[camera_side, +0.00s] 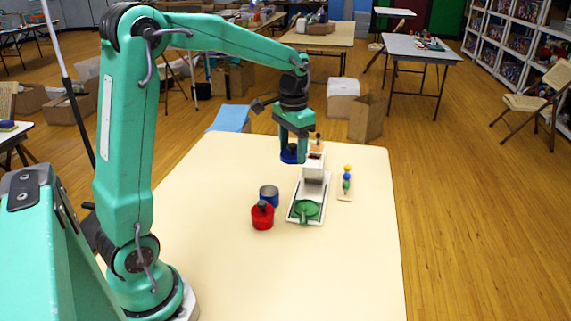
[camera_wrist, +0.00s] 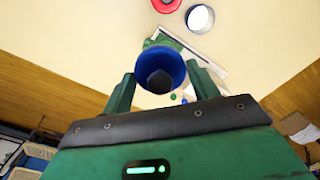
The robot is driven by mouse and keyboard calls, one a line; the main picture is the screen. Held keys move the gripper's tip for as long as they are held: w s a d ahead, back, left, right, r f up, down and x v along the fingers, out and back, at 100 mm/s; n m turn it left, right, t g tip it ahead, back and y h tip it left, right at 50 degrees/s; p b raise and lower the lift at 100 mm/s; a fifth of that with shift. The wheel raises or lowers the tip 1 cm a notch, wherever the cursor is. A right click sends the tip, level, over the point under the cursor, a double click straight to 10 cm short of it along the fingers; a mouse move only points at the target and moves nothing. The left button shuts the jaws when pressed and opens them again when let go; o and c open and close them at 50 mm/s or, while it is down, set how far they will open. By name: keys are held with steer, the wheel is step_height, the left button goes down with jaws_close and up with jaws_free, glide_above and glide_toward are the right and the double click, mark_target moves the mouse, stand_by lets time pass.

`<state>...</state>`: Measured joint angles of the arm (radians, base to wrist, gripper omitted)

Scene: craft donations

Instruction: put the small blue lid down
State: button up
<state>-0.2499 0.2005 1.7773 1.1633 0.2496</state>
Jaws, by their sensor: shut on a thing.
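The small blue lid (camera_side: 287,155) with a dark knob is between the fingers of my gripper (camera_side: 293,146), held above the far part of the table. In the wrist view the blue lid (camera_wrist: 150,60) sits between both fingers of my gripper (camera_wrist: 162,88), its dark knob toward the camera. A blue-rimmed open can (camera_side: 269,191) stands on the table, nearer the camera and to the left of the lid. It shows at the top of the wrist view (camera_wrist: 200,18), with a pale inside.
A red can (camera_side: 262,217) with a dark knob stands beside the blue can. A white tray (camera_side: 312,188) carrying a round green piece (camera_side: 307,210) lies to the right. A small board with coloured balls (camera_side: 347,182) is farther right. The table's near part (camera_side: 300,270) is clear.

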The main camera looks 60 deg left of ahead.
steer(key=w+a, duration=0.7)
steer(key=a, duration=0.2)
glide_above(283, 172)
steer(key=shift+f, duration=10.05)
steer(key=shift+f, duration=0.15)
steer(key=o, duration=0.9)
steer(key=shift+o, duration=0.2)
steer(key=shift+w, duration=0.1)
step_height(283, 172, up, 12)
